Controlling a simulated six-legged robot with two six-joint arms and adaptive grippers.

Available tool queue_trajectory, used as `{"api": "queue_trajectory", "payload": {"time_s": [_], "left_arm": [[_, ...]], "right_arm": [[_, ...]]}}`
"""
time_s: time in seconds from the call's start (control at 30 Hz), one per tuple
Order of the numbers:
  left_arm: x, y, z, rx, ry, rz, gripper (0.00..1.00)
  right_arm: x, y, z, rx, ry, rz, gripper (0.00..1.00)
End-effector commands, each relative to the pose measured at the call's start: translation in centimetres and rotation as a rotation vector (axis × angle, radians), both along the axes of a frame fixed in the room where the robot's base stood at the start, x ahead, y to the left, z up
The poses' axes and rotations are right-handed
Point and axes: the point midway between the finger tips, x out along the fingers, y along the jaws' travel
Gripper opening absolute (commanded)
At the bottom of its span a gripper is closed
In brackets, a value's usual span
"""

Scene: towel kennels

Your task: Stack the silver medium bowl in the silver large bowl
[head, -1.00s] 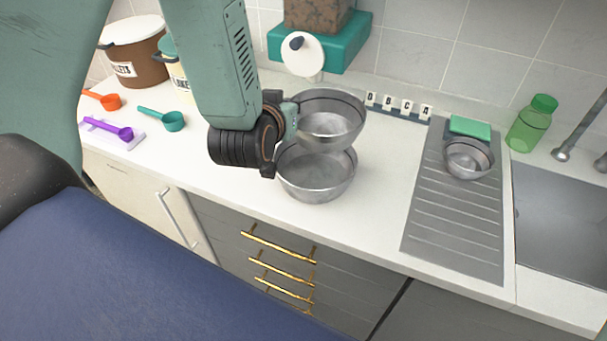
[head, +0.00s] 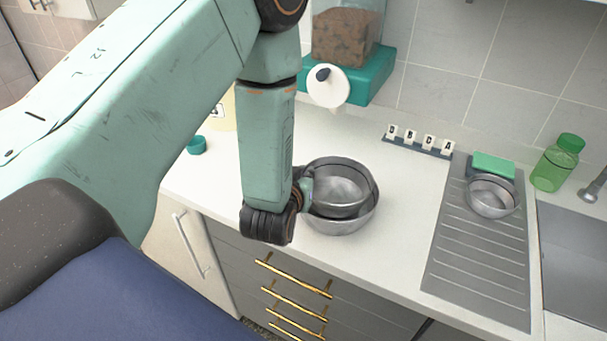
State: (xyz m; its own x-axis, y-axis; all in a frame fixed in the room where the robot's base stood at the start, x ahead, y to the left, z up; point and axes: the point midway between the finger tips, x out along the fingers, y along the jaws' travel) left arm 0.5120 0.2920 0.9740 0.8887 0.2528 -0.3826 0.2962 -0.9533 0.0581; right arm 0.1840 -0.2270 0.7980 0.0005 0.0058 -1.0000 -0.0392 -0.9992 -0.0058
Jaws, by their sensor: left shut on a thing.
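The silver large bowl (head: 345,226) stands upright on the white counter near its front edge. The silver medium bowl (head: 342,188) is inside the large bowl's rim, slightly tilted. I cannot tell whether it rests on the large bowl's bottom. My left gripper (head: 308,192) is at the left side of the bowls, shut on the medium bowl's rim. Its fingertips are mostly hidden by my own wrist. My right gripper is not in view.
A smaller silver bowl (head: 493,196) sits on the grey drainboard (head: 475,258) beside a green sponge (head: 494,164). A letter rack (head: 418,144), a green bottle (head: 557,163) and a teal-based dispenser (head: 345,82) stand behind. The counter between bowls and drainboard is clear.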

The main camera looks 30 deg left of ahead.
Motion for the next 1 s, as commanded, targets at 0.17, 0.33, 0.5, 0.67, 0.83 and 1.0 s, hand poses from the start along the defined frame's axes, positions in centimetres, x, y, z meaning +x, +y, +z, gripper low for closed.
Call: {"api": "queue_trajectory", "payload": {"time_s": [0.17,0.33,0.5,0.67,0.83,1.0], "left_arm": [[0.0,0.1,0.1,0.0,-0.003,0.001,0.0],[0.0,0.1,-0.2,0.0,-0.002,0.0,0.0],[0.1,0.1,-0.7,0.0,-0.003,0.001,0.0],[0.1,0.1,-1.1,0.0,-0.003,0.001,0.0],[0.0,0.1,-1.1,0.001,-0.002,0.0,0.11],[0.0,0.1,-1.1,0.001,-0.002,0.0,0.25]], "right_arm": [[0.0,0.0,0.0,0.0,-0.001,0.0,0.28],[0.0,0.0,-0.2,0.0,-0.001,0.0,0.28],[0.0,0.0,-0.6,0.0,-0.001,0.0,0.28],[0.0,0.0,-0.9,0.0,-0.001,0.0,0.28],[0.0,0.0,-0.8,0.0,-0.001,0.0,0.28],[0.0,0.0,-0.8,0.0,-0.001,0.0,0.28]]}}
